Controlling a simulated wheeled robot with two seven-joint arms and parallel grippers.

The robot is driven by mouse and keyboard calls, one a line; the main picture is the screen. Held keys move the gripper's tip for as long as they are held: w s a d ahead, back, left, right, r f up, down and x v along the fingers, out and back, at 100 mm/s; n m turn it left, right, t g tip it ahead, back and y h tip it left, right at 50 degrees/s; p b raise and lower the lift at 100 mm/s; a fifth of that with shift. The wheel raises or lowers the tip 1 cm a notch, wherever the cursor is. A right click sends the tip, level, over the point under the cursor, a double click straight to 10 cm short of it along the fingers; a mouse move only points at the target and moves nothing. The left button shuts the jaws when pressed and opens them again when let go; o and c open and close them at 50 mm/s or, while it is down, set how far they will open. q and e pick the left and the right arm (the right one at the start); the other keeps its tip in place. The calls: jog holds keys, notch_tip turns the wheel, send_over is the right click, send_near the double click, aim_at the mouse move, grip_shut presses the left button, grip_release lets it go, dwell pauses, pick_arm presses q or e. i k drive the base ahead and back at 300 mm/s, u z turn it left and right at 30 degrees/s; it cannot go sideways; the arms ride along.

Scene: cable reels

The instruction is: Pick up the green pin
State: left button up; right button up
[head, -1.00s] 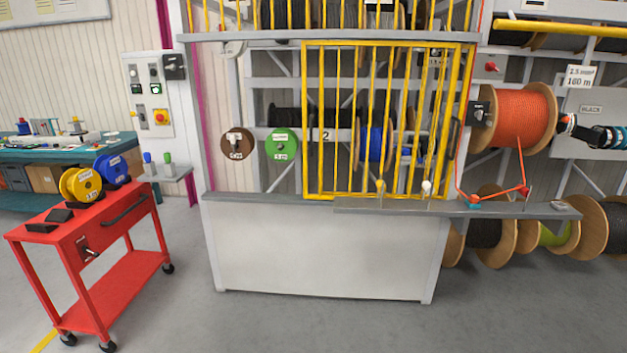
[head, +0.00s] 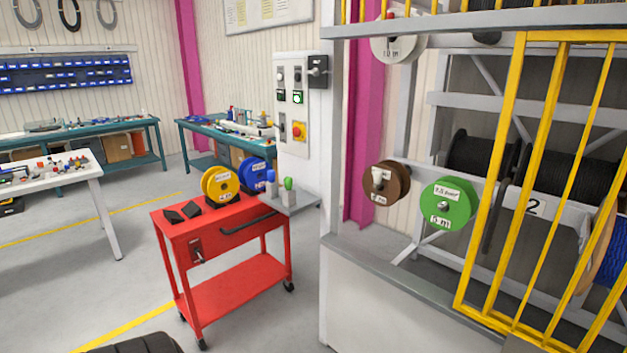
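The green pin (head: 289,184) stands upright on a small grey shelf (head: 302,203) below the control panel. A blue pin (head: 270,183) stands beside it on the left, with a small gap between their tops. Both look small, with a coloured top and a greyish lower part. Neither of my grippers shows in the head view, so nothing is seen touching the green pin.
A red cart (head: 217,232) stands left of the shelf, carrying a yellow reel (head: 220,186) and a blue reel (head: 254,174). The grey counter (head: 385,277) and yellow gate (head: 490,180) are at right. A control panel (head: 298,118) rises behind the pins. Floor is open at left.

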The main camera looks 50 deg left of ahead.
aim_at(288, 180)
jog(key=u, duration=2.3)
jog(key=i, duration=1.15)
jog(key=z, duration=0.7)
